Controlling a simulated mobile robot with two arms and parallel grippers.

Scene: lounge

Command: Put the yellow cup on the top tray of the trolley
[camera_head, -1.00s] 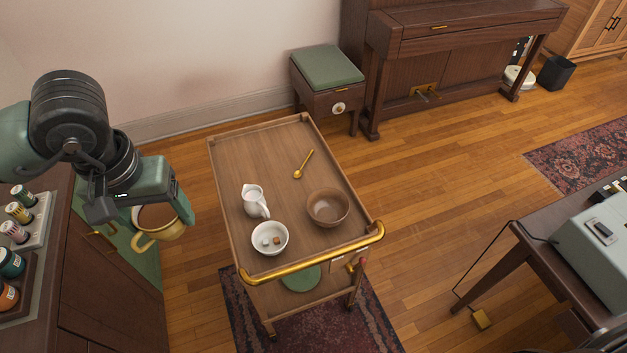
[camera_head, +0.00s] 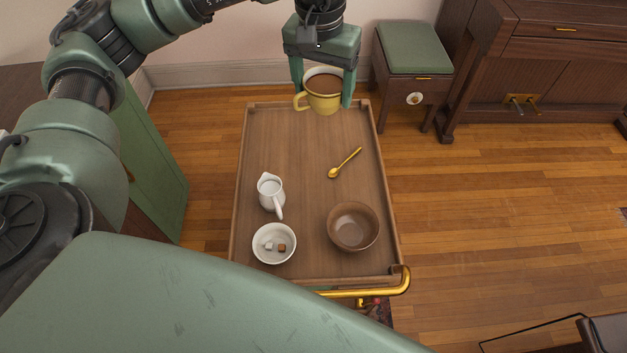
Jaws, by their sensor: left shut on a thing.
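The yellow cup (camera_head: 324,102) has a pale rim, a brown inside and a handle on its left. My left gripper (camera_head: 322,92) is shut on it, one finger on each side, and holds it upright at the far end of the trolley. The cup appears to be above the tray; its exact height is hard to tell. The trolley's wooden top tray (camera_head: 300,150) has a low raised rim and a gold handle at the near end. My right gripper is not in view.
A white jug (camera_head: 270,192), a white bowl (camera_head: 273,244) with small cubes, a brown bowl (camera_head: 353,227) and a gold spoon (camera_head: 345,163) lie on the tray. Its far part is clear. A green-topped stool (camera_head: 413,50) stands beyond at right, near the piano (camera_head: 540,70).

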